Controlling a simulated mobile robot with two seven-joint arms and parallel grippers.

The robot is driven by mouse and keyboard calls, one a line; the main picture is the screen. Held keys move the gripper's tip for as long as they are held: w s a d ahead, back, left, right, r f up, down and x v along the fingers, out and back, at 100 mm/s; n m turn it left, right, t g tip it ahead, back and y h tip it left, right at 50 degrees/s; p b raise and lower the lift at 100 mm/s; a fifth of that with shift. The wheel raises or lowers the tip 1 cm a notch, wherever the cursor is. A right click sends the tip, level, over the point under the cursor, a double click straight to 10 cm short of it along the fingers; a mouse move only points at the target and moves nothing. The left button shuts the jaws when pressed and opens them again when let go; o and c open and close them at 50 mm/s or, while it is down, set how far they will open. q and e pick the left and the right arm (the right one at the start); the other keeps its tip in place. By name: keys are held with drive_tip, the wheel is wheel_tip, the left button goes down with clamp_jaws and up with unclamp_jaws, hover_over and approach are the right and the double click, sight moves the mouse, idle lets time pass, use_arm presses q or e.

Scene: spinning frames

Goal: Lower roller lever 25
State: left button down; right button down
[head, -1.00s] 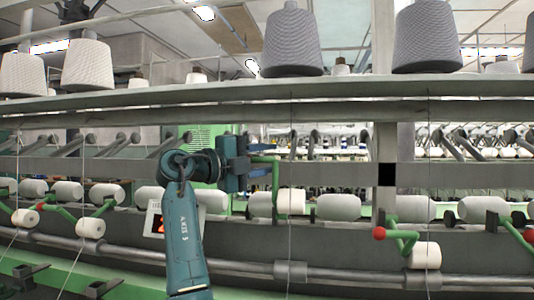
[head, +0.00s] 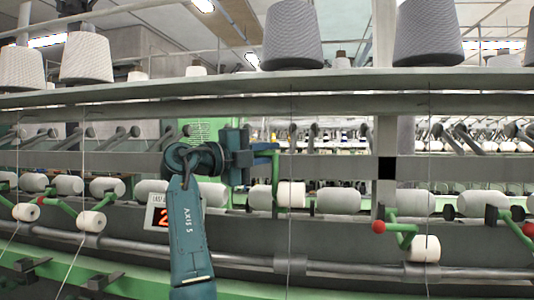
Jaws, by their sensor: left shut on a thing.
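My left gripper (head: 262,157) is shut on the top part of a green roller lever (head: 275,177), in the middle of the head view. The lever stands raised, with its white roller (head: 291,195) near its lower end, higher than the rollers of the neighbouring levers. A number display (head: 159,217) with red digits is partly covered by my left arm; one digit looks like a 2, the rest is hidden. My right gripper is not in view.
Lowered green levers with white rollers (head: 425,248) and red knobs (head: 379,227) stand to the right, and similar ones to the left. A long grey rail (head: 350,269) runs below. Large yarn cones (head: 293,38) stand on the shelf above. Thin threads hang down.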

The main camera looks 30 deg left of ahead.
use_arm(q)
drive_tip(key=shift+f, duration=0.1)
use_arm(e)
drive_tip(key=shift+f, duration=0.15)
